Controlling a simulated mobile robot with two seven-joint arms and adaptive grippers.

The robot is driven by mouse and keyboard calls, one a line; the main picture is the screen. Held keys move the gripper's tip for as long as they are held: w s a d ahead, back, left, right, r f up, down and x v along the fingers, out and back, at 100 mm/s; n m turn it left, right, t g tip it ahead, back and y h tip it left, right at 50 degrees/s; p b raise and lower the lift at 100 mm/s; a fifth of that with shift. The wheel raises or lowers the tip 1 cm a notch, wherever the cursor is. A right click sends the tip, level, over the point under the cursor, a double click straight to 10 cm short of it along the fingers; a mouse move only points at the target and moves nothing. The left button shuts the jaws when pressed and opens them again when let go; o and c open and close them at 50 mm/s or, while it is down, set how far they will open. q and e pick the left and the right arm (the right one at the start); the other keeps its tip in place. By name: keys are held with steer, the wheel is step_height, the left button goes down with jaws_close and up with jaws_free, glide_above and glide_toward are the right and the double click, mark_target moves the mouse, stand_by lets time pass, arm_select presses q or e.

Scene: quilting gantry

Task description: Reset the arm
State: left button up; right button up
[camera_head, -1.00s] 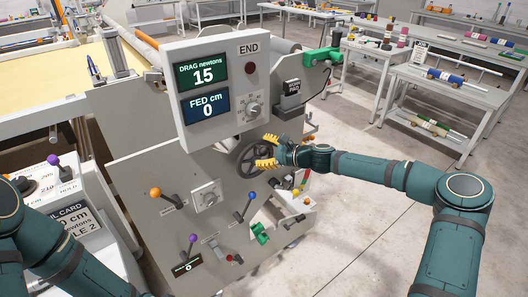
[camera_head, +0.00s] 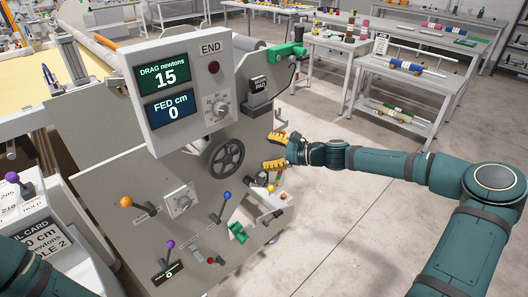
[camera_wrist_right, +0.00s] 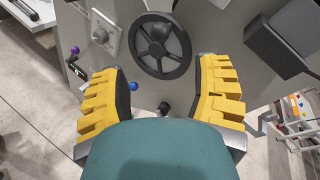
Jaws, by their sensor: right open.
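My right arm (camera_head: 400,163) reaches in from the right in the head view. My right gripper (camera_head: 276,150) has yellow fingers, spread apart and empty, just right of the black handwheel (camera_head: 227,158) on the machine's side panel. In the right wrist view the open right gripper (camera_wrist_right: 163,95) frames the handwheel (camera_wrist_right: 161,46), which lies ahead of the fingertips and apart from them. Part of my left arm (camera_head: 40,275) shows at the lower left of the head view; its gripper is out of the picture.
The machine panel carries a display box (camera_head: 176,90) reading DRAG 15 and FED 0, an orange-knobbed lever (camera_head: 127,202), a blue-knobbed lever (camera_head: 227,196) and a purple-knobbed lever (camera_head: 171,245). A white card console (camera_head: 35,220) stands left.

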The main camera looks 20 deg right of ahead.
stand_by(0.3)
steer(key=s+a+f+n+g+h, duration=0.1)
steer(key=s+a+f+n+g, duration=0.3)
steer(key=a+f, duration=0.45)
steer(key=s+a+f+n+g+h, duration=0.1)
steer(key=s+a+f+n+g, duration=0.1)
steer(key=s+a+f+n, duration=0.45)
steer(key=s+a+f+n+g+h, duration=0.1)
steer(key=s+f+n, duration=0.3)
steer(key=s, duration=0.4)
steer(key=s+a+f+n+g+h, duration=0.2)
steer(key=s+f+n+h, duration=0.2)
steer(key=s+f, duration=0.3)
steer(key=shift+s+a, duration=0.25)
steer(key=shift+s, duration=0.25)
stand_by(0.4)
